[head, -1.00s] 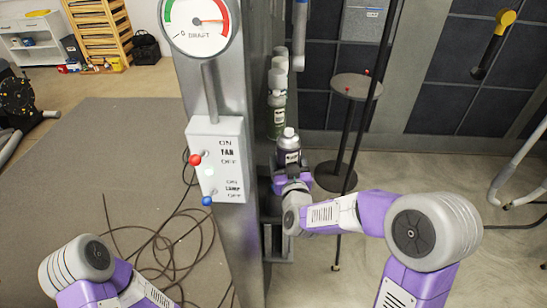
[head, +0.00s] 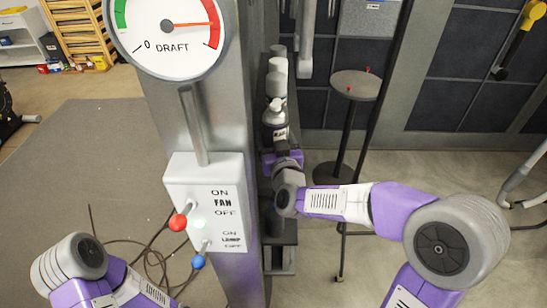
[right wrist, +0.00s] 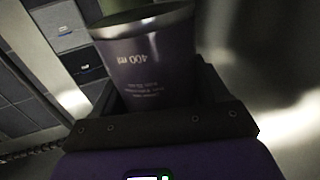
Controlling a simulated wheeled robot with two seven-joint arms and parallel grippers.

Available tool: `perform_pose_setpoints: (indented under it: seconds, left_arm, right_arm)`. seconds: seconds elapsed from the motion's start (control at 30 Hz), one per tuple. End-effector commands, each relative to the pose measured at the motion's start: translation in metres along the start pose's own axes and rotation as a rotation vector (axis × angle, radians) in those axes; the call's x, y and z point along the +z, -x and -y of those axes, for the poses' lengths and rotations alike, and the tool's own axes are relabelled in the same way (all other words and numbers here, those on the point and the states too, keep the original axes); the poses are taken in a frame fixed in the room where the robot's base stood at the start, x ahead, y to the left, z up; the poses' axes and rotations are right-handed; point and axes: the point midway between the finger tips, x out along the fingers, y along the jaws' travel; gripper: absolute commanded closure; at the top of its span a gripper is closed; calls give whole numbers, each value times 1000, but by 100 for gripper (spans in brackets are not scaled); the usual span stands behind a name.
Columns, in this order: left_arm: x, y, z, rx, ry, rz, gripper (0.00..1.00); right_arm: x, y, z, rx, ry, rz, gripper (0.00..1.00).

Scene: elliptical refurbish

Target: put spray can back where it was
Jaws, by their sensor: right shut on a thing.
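A dark purple spray can (head: 275,118) with a grey-white cap stands about upright at the far side of the grey column. My right gripper (head: 283,155) is shut on its lower part. In the right wrist view the can (right wrist: 150,62) fills the space between the dark fingers of the gripper (right wrist: 160,92), with "400 ml" upside down on its wall. Other cans (head: 277,66) stand in a row just behind it along the column's side. Whether the held can touches a shelf is hidden. Only part of my left arm shows at bottom left; its gripper is out of view.
The column bears a draft gauge (head: 168,28) and a switch box (head: 205,200) with red and blue levers, close to my right gripper's left. A small round stand (head: 356,86) and a dark pole stand to the right.

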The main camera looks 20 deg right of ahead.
Motion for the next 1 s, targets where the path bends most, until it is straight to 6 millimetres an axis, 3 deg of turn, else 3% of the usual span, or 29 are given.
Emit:
perform_pose_setpoints:
  seconds: [0.43, 0.87, 0.9, 1.0]
  left_arm:
    - [-1, -13, 5, 0, 0, -1, 100]
    - [-1, -18, 7, 0, 0, -1, 100]
    - [-1, -17, 6, 0, 0, -1, 100]
    - [-1, -16, 6, 0, 0, -1, 100]
  right_arm:
    - [49, 0, 0, 0, 0, -2, 63]
    - [54, 0, 0, 1, -1, -6, 63]
    - [55, 0, 0, 0, -1, -1, 20]
    - [54, 0, 0, 0, -1, -1, 5]
